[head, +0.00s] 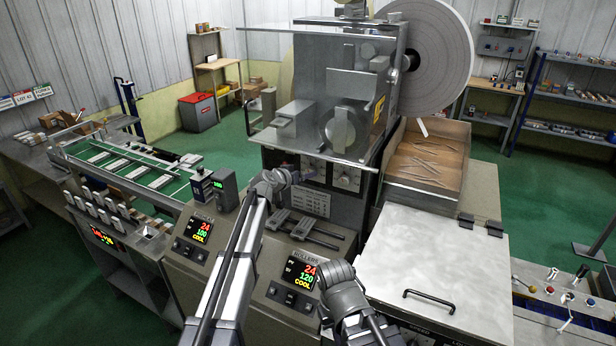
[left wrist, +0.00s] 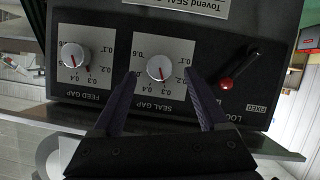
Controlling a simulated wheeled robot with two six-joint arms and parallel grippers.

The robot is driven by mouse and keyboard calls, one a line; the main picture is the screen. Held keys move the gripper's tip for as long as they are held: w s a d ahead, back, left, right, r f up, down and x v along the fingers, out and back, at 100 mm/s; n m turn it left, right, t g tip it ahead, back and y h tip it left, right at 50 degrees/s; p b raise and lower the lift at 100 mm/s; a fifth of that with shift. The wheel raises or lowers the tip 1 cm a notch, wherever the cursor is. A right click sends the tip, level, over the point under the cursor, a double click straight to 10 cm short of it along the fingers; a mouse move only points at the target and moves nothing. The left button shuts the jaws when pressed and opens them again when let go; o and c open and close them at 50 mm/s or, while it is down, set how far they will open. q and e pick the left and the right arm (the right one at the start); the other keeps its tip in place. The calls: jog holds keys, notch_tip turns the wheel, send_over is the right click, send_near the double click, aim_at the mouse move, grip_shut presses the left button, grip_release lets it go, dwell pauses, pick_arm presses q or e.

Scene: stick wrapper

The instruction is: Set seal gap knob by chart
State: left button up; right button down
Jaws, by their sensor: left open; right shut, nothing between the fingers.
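The seal gap knob (left wrist: 160,67) is a round pale knob on a white numbered dial, upside down in the left wrist view. Its red mark points toward the 0.3–0.4 side; the exact setting is too small to tell. My left gripper (left wrist: 165,88) is open, its fingers spread to either side of the knob in the picture; I cannot tell whether they touch it. In the head view my left gripper (head: 276,183) is at the machine's front panel. The chart (head: 310,203) is a white label below the dials, text unreadable; its edge shows in the wrist view (left wrist: 180,5). My right gripper (head: 328,280) is shut and empty.
The feed gap knob (left wrist: 73,56) and a red-tipped lock lever (left wrist: 235,72) flank the seal gap knob. A clear guard (head: 340,95) overhangs the panel. Roller displays (head: 298,272) stand near my right gripper. A white lid (head: 435,255) lies at right.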

pick_arm(q)
jog(key=b+x, duration=0.1)
jog(key=x, duration=0.2)
jog(key=shift+w+d+f, duration=0.15)
jog(key=shift+w+d, duration=0.05)
jog(key=shift+w, duration=0.15)
grip_shut()
